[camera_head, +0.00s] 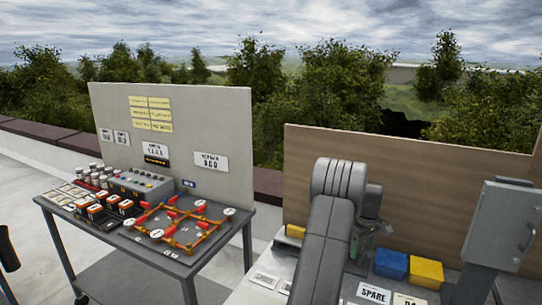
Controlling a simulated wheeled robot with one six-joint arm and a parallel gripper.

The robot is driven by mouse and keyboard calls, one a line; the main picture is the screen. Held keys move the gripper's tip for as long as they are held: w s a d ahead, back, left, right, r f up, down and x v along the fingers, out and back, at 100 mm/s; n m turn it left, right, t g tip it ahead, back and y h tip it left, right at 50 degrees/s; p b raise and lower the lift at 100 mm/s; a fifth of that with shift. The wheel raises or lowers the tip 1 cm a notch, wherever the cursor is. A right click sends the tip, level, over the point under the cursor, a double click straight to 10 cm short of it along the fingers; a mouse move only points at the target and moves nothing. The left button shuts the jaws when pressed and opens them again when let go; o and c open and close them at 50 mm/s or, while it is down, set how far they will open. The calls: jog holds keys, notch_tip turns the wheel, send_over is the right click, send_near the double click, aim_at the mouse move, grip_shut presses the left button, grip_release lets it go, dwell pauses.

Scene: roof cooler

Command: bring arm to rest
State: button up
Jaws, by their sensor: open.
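My arm rises from the bottom of the head view, bends at a thick grey joint and comes down on its far side. My gripper (362,246) shows partly, just right of the arm link, pointing down over the right-hand bench (255,291). It is open, and I see nothing held in it. The arm link hides part of the gripper and the bench below it. The gap between the fingertips and the bench is hard to judge.
A blue box (391,264) and a yellow box (426,272) stand right of my gripper, behind a SPARE label (373,293). A grey cabinet (501,225) stands at right. A brown panel (420,190) backs the bench. At left, a cart (180,258) carries an orange pipe frame (180,226).

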jog(key=m+p, duration=0.1)
jog(key=m, duration=0.6)
jog(key=shift+r, duration=0.1)
jog(key=m+p, duration=0.1)
jog(key=m, duration=0.3)
jog(key=shift+m+p, duration=0.3)
jog(key=shift+m, duration=0.1)
jog(key=shift+m+p, duration=0.4)
jog(key=shift+m, duration=0.8)
jog(key=shift+s, duration=0.1)
